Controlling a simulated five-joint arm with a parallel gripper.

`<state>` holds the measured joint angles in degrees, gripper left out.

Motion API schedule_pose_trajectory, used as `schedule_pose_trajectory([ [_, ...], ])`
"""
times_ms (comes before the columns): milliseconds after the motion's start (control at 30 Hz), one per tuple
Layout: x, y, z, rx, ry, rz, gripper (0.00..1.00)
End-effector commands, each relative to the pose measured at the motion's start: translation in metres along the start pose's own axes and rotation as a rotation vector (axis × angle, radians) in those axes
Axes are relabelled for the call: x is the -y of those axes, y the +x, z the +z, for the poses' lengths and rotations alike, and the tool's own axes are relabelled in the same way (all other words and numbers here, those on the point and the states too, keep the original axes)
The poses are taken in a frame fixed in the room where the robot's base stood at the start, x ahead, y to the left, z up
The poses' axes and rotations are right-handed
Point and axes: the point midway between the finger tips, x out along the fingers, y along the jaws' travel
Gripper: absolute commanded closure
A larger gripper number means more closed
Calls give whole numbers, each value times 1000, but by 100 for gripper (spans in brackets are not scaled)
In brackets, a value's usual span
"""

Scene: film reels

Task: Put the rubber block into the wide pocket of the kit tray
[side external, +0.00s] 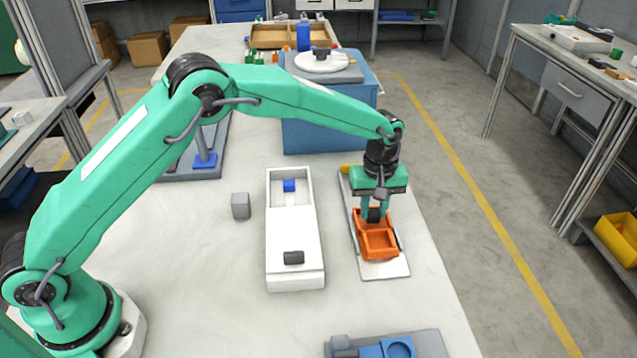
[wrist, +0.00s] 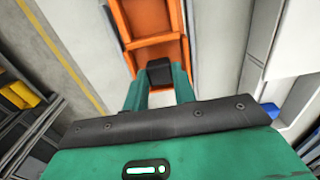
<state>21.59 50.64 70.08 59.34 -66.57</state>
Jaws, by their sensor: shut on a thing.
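The rubber block (side external: 373,216) is small and black, and sits between the fingers of my gripper (side external: 374,209). My gripper points down and is shut on the block. In the wrist view the block (wrist: 160,71) is between the two green fingers. The orange kit tray (side external: 380,256) lies on a pale board at the right of the table, with a divider between its pockets. The block is over the tray's far end in the side view. I cannot tell whether it touches the pocket floor. The tray (wrist: 120,22) runs away from the fingers in the wrist view.
A white box (side external: 292,225) with an open recess stands left of the tray. A grey cube (side external: 240,206) lies further left. A blue case (side external: 326,136) stands behind, and a grey and blue fixture (side external: 388,347) is at the front. The table's right edge is close to the board.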

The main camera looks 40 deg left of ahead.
Motion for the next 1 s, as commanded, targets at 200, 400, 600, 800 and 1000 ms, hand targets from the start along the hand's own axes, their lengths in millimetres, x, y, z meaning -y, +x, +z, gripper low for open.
schedule_pose_trajectory([
  [200, 0, 10, 0, 0, 0, 1, 95],
  [400, 0, 10, 0, 0, 0, 1, 95],
  [600, 0, 13, 0, 0, 0, 1, 66],
  [800, 0, 12, 0, 0, 0, 1, 65],
  [1000, 0, 10, 0, -1, 0, 1, 65],
])
